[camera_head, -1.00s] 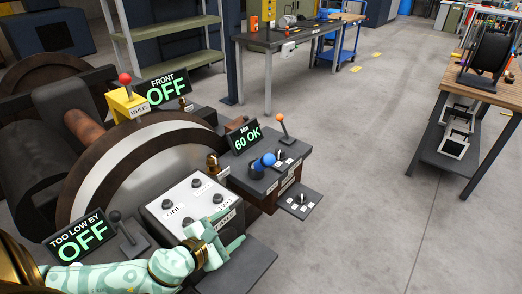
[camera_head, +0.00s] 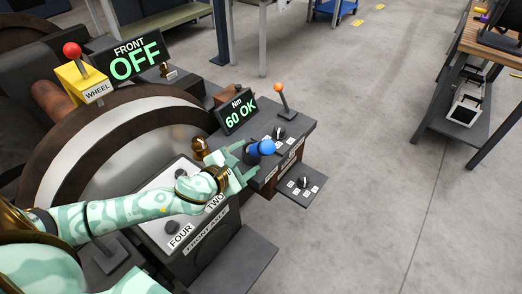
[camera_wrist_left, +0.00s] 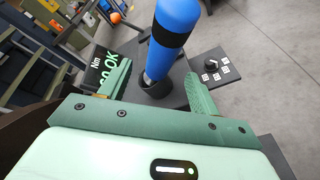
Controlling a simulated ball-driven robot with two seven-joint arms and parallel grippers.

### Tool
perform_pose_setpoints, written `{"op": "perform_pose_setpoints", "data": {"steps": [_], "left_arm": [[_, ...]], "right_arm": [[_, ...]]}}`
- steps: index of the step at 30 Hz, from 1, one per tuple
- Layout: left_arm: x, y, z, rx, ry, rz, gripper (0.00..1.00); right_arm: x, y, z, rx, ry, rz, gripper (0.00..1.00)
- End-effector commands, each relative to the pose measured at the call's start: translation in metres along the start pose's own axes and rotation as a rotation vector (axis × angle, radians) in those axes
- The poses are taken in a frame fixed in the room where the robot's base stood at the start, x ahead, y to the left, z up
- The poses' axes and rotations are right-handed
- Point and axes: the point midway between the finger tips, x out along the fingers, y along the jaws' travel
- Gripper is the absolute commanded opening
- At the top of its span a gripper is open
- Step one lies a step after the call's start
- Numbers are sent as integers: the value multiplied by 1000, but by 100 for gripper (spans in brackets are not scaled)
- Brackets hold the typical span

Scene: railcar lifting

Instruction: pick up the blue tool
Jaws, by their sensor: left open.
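The blue tool (camera_head: 264,147) sits in a dark holder on the grey bench beside the wheel, with its rounded blue end toward the right in the head view. In the left wrist view the blue tool (camera_wrist_left: 171,30) rises from a dark round socket, with a black band around it. My left gripper (camera_head: 246,164) is open, its fingers at the near side of the tool in the head view. In the wrist view its two fingers (camera_wrist_left: 158,88) stand on either side of the tool's lower part, with gaps. My right gripper is not in view.
A display reading 60 OK (camera_head: 237,115) stands just behind the tool. An orange-topped lever (camera_head: 282,98) and black knobs are close by. The control panel (camera_head: 200,222) lies under my left arm. Open floor (camera_head: 370,200) is to the right.

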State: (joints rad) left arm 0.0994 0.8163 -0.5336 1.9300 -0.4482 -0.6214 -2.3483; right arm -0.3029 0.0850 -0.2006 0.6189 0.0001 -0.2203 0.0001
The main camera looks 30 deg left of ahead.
Motion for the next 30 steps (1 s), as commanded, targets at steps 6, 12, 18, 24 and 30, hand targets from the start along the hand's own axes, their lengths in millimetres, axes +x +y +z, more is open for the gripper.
{"op": "perform_pose_setpoints", "data": {"steps": [6,12,18,24,30], "left_arm": [[21,-1,-1,0,0,-1,62],[54,-5,-5,-2,1,-2,62],[70,-3,-2,0,1,-2,62],[70,-1,-1,0,0,-1,60],[70,-2,-1,0,0,-1,4]], "right_arm": [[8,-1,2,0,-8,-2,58],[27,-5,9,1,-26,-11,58],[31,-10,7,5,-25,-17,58],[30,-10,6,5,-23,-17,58],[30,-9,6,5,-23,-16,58]]}}
